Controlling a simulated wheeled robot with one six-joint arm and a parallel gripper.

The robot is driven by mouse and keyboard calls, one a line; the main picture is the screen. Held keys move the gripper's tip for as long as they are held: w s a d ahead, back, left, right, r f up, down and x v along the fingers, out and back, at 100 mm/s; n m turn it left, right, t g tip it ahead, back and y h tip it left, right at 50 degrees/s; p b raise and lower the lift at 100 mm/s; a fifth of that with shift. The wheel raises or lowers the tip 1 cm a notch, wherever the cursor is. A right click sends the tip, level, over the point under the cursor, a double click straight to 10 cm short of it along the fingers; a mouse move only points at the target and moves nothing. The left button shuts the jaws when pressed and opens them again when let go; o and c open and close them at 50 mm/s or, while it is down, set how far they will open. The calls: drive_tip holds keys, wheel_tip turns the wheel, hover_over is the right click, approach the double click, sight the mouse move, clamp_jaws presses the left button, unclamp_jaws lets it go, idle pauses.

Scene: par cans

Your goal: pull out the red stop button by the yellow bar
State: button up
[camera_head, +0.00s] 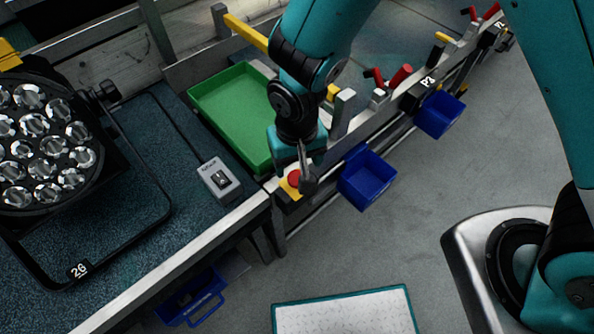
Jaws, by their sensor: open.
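The red stop button (294,179) sits on a yellow plate (286,187) at the near end of the metal rail, right of the carpeted bench. My gripper (306,183) is right over it, pointing down, with its dark fingers beside the button's right side. I cannot tell whether the fingers touch the button. The gripper is open. A long yellow bar (246,32) lies further back, partly hidden behind my arm. My arm and gripper hide part of the area around the button.
A green tray (205,103) is left of my arm. A grey switch box (218,178) and a large par can (40,140) stand on the bench. Blue bins (367,180) hang along the rail.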

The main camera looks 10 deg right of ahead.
sight(297, 177)
wheel_tip(297, 177, down, 5)
drive_tip(key=shift+f, duration=0.1)
idle(0.3)
